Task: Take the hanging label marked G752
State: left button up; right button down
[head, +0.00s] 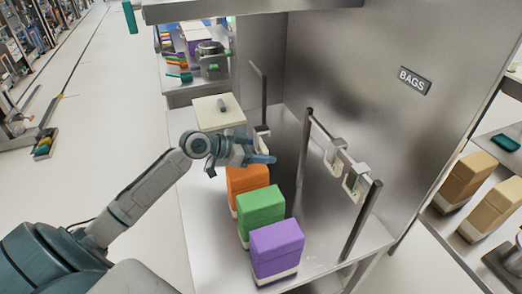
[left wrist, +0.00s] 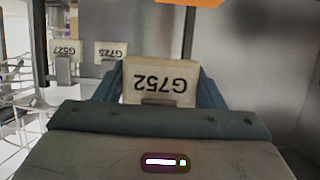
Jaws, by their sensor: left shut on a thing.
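The label marked G752 (left wrist: 160,82) is a cream tag. It sits between the two fingers of my left gripper in the left wrist view, its text upside down. My left gripper (head: 264,160) is shut on it, above the orange box by the rail posts. In the head view the label's text cannot be read. Two other cream labels, G527 (left wrist: 68,48) and G725 (left wrist: 111,51), hang in the left wrist view, apart from my gripper. My right gripper is not in view.
An orange box (head: 247,180), a green box (head: 261,208) and a purple box (head: 276,246) stand in a row on the metal table (head: 208,262). Tan boxes (head: 467,177) are at far right.

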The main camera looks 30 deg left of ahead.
pick_arm(q)
jog(key=shift+s+a, duration=1.1)
jog(key=shift+s, duration=0.3)
jog(key=shift+s+a, duration=1.05)
jog(key=shift+s, duration=0.35)
